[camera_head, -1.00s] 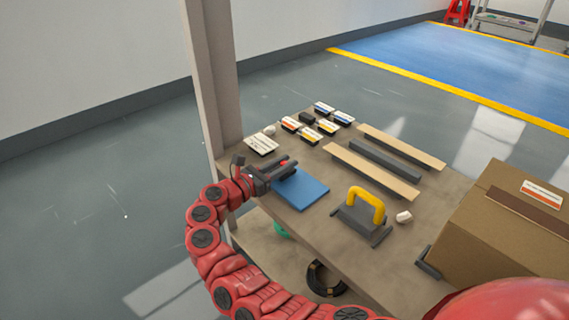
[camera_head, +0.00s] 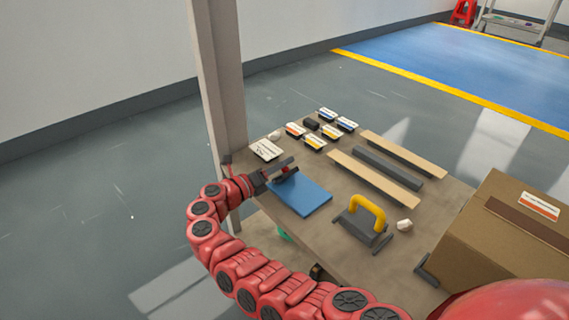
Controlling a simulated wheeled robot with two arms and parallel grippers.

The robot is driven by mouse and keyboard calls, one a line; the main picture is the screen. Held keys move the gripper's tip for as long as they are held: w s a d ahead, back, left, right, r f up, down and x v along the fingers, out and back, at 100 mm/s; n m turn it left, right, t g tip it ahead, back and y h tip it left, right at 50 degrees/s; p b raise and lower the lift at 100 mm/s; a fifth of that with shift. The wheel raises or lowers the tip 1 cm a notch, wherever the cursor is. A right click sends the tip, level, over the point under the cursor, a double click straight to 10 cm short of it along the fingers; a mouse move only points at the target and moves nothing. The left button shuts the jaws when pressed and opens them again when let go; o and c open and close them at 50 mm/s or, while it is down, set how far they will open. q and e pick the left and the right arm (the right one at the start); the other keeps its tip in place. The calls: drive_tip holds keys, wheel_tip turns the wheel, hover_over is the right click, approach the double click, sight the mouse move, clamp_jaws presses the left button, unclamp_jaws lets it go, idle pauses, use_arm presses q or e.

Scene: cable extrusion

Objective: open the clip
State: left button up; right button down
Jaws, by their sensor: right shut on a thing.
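My right gripper (camera_head: 284,172) is at the back left edge of a flat blue plate (camera_head: 302,198) on the table. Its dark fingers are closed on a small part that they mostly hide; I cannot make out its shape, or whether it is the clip. A dark fixture with a yellow arched handle (camera_head: 368,207) stands to the right of the plate, apart from the gripper. My left gripper is not in view.
Several small labelled boxes (camera_head: 315,143) stand at the back of the table, with long strips (camera_head: 373,179) to their right. A cardboard box (camera_head: 500,235) fills the right side. A beige post (camera_head: 222,90) rises close behind my right gripper.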

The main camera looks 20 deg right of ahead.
drive_tip(key=n, duration=0.3)
drive_tip(key=w+n, duration=0.1)
drive_tip(key=n, duration=0.1)
drive_tip(key=shift+w+a+f, duration=0.1)
drive_tip(key=shift+a+f, duration=0.15)
drive_tip(key=shift+f, duration=0.05)
drive_tip(key=shift+n+p, duration=0.3)
drive_tip(key=c, duration=0.7)
unclamp_jaws()
drive_tip(key=v, duration=0.8)
drive_tip(key=shift+w+p, duration=0.15)
drive_tip(key=shift+p, duration=0.2)
drive_tip(key=shift+b+v, duration=0.8)
drive_tip(key=shift+v, duration=3.95)
